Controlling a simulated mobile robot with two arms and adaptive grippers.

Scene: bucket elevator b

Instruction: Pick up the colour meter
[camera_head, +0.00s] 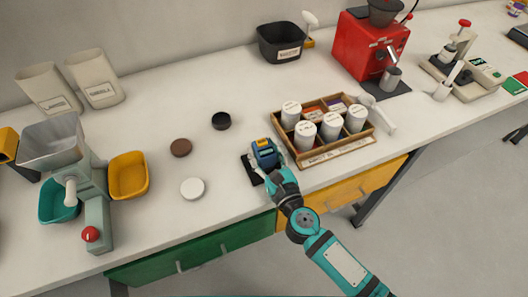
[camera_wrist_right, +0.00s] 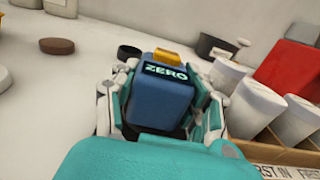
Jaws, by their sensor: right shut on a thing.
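The colour meter (camera_head: 264,153) is a blue device with a yellow top part, at the front middle of the counter. In the right wrist view the colour meter (camera_wrist_right: 162,96) shows a dark display reading "ZERO". My right gripper (camera_head: 272,167) is shut on it, with one finger on each side; the right gripper also shows in the wrist view (camera_wrist_right: 163,112). A flat black pad (camera_head: 250,170) lies at the meter's left side. Whether the meter touches the pad or is raised is hard to tell. My left gripper is not in view.
A wooden tray (camera_head: 335,153) with several white canisters stands close to the right. A white disc (camera_head: 192,188), a brown disc (camera_head: 181,147) and a black ring (camera_head: 221,121) lie left. A yellow bin (camera_head: 129,176) stands farther left. The front counter edge is near.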

